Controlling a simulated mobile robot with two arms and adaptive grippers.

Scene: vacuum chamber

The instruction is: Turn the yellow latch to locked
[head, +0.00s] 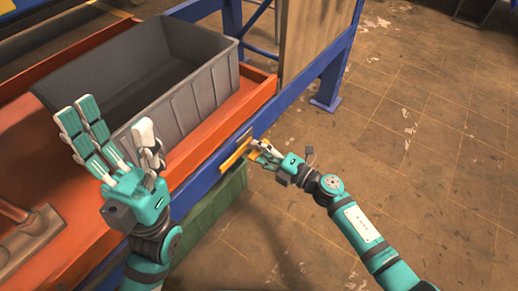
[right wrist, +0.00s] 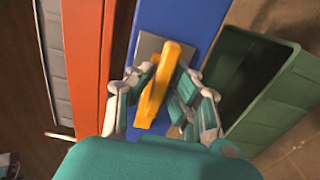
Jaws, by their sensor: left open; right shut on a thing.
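The yellow latch (head: 236,154) sits on the side of the blue frame rail, below the orange tray edge. In the right wrist view the latch (right wrist: 158,85) stands out from a grey plate (right wrist: 149,50) on the blue rail and looks slightly tilted. My right gripper (head: 258,152) is at the latch, with its fingers on both sides of it and shut on it; in the right wrist view the gripper (right wrist: 160,100) hides part of the plate. My left gripper (head: 112,138) is open and empty above the orange tray, beside the grey bin.
A grey bin (head: 195,99) stands in the orange tray (head: 258,95) on the blue frame (head: 325,68). A green bin (head: 215,212) is below the rail, close to my right gripper. The tiled floor (head: 430,130) to the right is clear.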

